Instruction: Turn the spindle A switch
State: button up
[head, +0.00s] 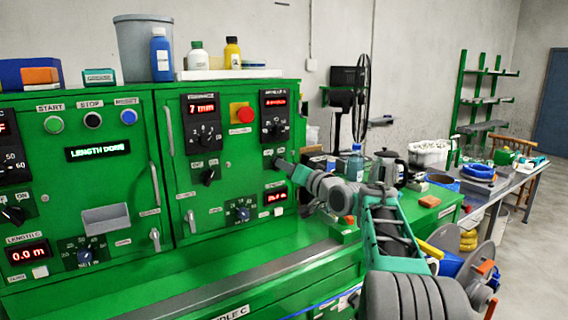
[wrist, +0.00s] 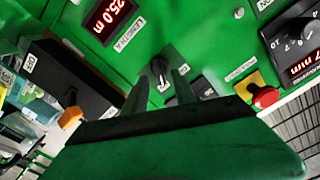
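A small black rotary switch (wrist: 159,70) on the green panel shows in the wrist view, with small labels beside it that I cannot read clearly. My gripper (wrist: 162,76) is open, its two dark fingers apart on either side of the switch, with gaps visible. I cannot tell whether the tips reach past the knob. A similar black switch (head: 208,176) sits further left on the panel.
A red emergency button (head: 244,114) on a yellow base and a dial with red display (head: 274,115) are above my gripper. A lower dial (head: 242,211) is below. A red display (wrist: 110,18) reads 25.0 m. Bottles and a workbench stand right of the panel.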

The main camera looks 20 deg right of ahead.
jog(key=shift+w+a, duration=0.25)
jog(key=shift+w, duration=1)
grip_shut()
